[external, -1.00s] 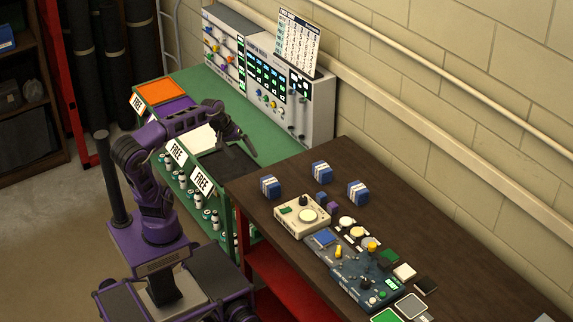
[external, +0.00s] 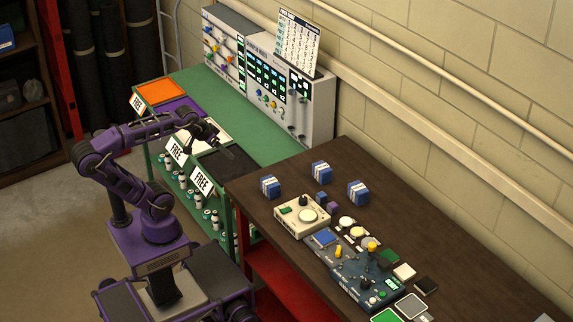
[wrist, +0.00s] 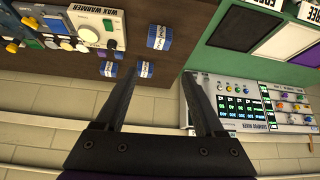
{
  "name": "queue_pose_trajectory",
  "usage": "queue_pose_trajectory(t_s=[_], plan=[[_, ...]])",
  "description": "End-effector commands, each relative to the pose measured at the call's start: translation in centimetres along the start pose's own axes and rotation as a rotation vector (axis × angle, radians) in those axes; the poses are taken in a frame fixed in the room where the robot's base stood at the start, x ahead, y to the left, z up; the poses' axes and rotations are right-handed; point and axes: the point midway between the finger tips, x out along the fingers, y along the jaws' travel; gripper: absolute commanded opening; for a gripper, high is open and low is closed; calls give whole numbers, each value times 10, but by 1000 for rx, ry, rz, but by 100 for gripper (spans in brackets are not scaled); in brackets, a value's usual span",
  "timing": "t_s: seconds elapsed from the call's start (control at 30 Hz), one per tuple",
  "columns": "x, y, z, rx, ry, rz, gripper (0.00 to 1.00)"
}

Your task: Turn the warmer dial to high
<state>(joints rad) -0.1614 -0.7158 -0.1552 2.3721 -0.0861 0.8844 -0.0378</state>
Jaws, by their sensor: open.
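The wax warmer (external: 290,222) is a cream box on the dark brown table. On its top are a dark knob, the likely warmer dial (external: 303,200), a pale round disc and a small green patch. In the wrist view the wax warmer (wrist: 70,12) is at the upper left, upside down, with the dark knob (wrist: 112,43) near its lower edge. The dial's setting is too small to read. My gripper (external: 212,132) is over the green bench, left of the warmer and well apart from it. In the wrist view my gripper (wrist: 160,75) is open and empty.
Several blue-and-white blocks (external: 322,171) stand behind the warmer. A blue control panel (external: 350,275) with knobs lies in front of it. A tall grey mixer console (external: 310,112) stands against the wall. Trays with FREE signs (external: 202,181) line the green bench.

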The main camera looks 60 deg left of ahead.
Motion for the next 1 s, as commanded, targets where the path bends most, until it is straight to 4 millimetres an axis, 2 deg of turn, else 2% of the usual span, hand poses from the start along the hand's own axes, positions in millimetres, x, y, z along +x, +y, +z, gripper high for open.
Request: queue_pose_trajectory(t_s=[0.03, 0.1, 0.37, 0.6, 0.7, 0.8, 1.0], plan=[[-5, 8, -23, -23, 49, -18, 71], [-12, 25, -52, -55, 104, -25, 71], [-21, 103, -148, -144, 263, 27, 71], [-39, 173, -247, -243, 319, 261, 71], [-58, 194, -286, -287, 342, 389, 71], [-81, 206, -316, -318, 367, 500, 71], [-126, 209, -356, -363, 411, 663, 71]])
